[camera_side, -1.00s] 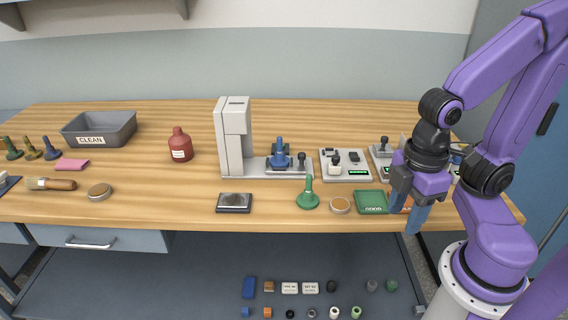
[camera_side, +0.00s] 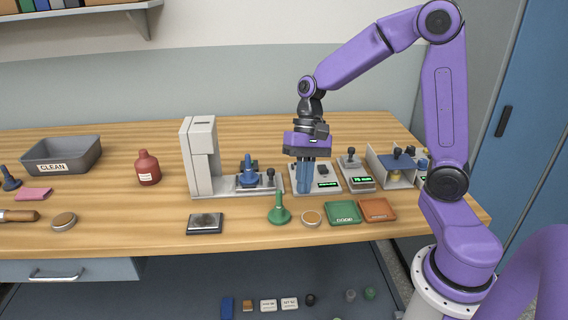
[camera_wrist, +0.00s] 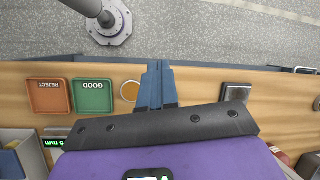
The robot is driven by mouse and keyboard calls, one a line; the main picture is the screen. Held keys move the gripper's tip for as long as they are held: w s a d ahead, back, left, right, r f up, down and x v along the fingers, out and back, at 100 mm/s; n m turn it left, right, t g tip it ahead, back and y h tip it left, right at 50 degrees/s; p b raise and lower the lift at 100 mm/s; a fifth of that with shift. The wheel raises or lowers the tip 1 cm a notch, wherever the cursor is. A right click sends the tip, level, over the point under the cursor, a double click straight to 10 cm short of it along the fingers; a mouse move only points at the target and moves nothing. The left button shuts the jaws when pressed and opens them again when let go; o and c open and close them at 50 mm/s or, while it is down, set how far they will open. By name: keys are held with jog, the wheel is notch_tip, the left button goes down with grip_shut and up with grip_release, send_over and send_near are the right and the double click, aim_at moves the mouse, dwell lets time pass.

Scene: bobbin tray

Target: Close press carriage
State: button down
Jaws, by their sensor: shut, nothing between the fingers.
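The press (camera_side: 199,160) is a pale grey column with a flat base running right. Its carriage (camera_side: 246,186) sits out on the base, to the right of the column, with a blue stamp-like piece (camera_side: 248,172) on it. A dark knob (camera_side: 270,173) stands at the carriage's right end. My gripper (camera_side: 306,192) is shut and empty, pointing down just right of the knob, with a small gap seen between them. In the wrist view my gripper (camera_wrist: 159,66) shows blue fingers together; the press is mostly hidden behind my gripper's body.
A green stamp-like piece (camera_side: 279,212), a tan disc (camera_side: 310,218), a green GOOD tray (camera_side: 342,212) and an orange REJECT tray (camera_side: 376,210) lie in front. Devices with displays (camera_side: 357,180) stand to the right. A red bottle (camera_side: 148,168) stands left of the press.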

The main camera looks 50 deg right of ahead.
jog(key=w+d+f+m+t+y, duration=0.1)
jog(key=w+d+m+t, duration=0.1)
jog(key=w+d+m, duration=0.5)
jog(key=w+d+f+m+t+y, duration=0.25)
jog(key=d+m, duration=0.25)
jog(key=d, duration=0.5)
jog(key=w+d+f+m+t+y, duration=0.1)
jog(key=w+d+m+t, duration=0.25)
jog(key=d+m, duration=0.4)
jog(key=shift+n+g+h, duration=0.25)
jog(key=shift+n+g, duration=0.25)
jog(key=shift+n, duration=0.15)
jog(key=x, duration=0.6)
jog(key=d+x, duration=0.1)
jog(key=x, duration=0.1)
jog(key=shift+w+a+f, duration=0.3)
jog(key=shift+w+f, duration=0.15)
jog(key=shift+f, duration=0.1)
jog(key=a, duration=0.1)
jog(key=w+a, duration=0.1)
jog(key=shift+w+a, duration=0.3)
jog(key=shift+a, duration=0.05)
jog(key=shift+w+a, duration=0.25)
jog(key=shift+a, duration=0.15)
